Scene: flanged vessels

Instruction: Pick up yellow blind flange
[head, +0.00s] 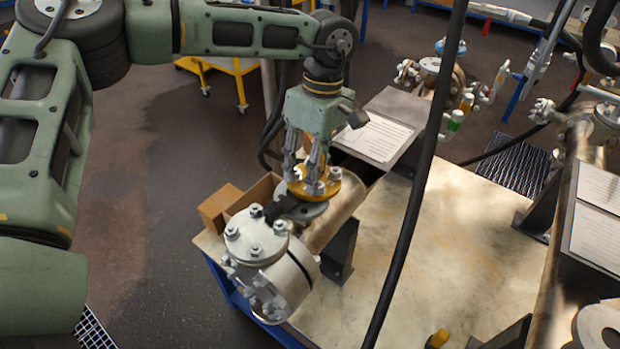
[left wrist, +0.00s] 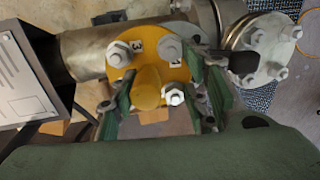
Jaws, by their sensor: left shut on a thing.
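The yellow blind flange (head: 302,191) is at the top of a metal vessel (head: 335,212) on the near left part of the table. It lies over a grey flange ring, and I cannot tell whether the two touch. My left gripper (head: 311,168) comes down from above and is shut on the yellow flange. The left gripper's fingers (left wrist: 160,88) stand on either side of the knob. My right gripper is not in view.
A bolted end flange (head: 257,235) juts out close in front of the gripper. A cardboard box (head: 219,207) is beside it. A sign plate (head: 378,137) stands behind. A black cable (head: 412,215) crosses the view. The table's middle (head: 450,235) is mostly clear.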

